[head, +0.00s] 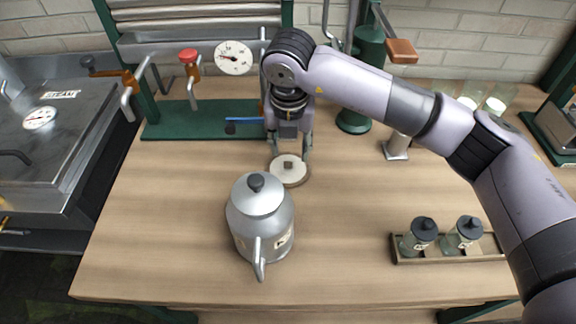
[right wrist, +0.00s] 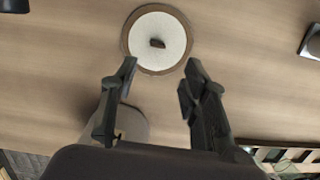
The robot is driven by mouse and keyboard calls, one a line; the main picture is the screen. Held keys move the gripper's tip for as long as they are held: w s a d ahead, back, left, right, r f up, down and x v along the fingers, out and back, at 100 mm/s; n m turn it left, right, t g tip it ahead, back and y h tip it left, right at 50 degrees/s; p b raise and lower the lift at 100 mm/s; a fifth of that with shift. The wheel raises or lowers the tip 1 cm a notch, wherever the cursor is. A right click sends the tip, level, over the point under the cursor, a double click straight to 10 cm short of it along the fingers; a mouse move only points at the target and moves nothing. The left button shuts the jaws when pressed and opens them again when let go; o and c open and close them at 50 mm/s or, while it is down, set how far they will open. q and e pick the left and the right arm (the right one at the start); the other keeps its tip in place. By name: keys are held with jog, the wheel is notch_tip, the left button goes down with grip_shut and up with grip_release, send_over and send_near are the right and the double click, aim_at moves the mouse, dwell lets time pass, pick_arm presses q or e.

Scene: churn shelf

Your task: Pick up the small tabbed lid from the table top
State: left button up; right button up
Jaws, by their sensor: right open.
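The small tabbed lid (head: 300,172) is a pale round disc with a brown rim and a small dark tab at its centre. It lies on the wooden table top (head: 180,225), just behind the metal pot. In the right wrist view the lid (right wrist: 172,52) is ahead of the fingertips, with its dark tab (right wrist: 157,44) in clear sight. My right gripper (head: 290,150) points down over the lid; the height gap is hard to judge. In the right wrist view my right gripper (right wrist: 160,70) is open, with nothing between its fingers. My left gripper is not in view.
A metal pot (head: 258,215) with a black knob stands close in front of the lid. A tray (head: 440,257) with two black-topped jars is at the right. A green-based frame (head: 190,122) with a gauge (head: 233,58) stands behind. The table's left front is clear.

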aim_at(288, 162)
jog(key=shift+w+a+f+p, duration=0.1)
jog(key=shift+w+f+p, duration=0.15)
jog(key=shift+f, duration=0.85)
jog(key=shift+w+f+p, duration=0.2)
jog(key=shift+w+f, duration=0.15)
jog(key=shift+f, duration=0.8)
jog(key=shift+w+a+f+p, duration=0.1)
jog(key=shift+w+f+p, duration=0.15)
jog(key=shift+f, duration=0.85)
jog(key=shift+c, duration=0.3)
jog(key=c, duration=0.9)
jog(key=shift+o, duration=0.2)
jog(key=shift+w+r, duration=0.1)
jog(key=shift+r, duration=0.05)
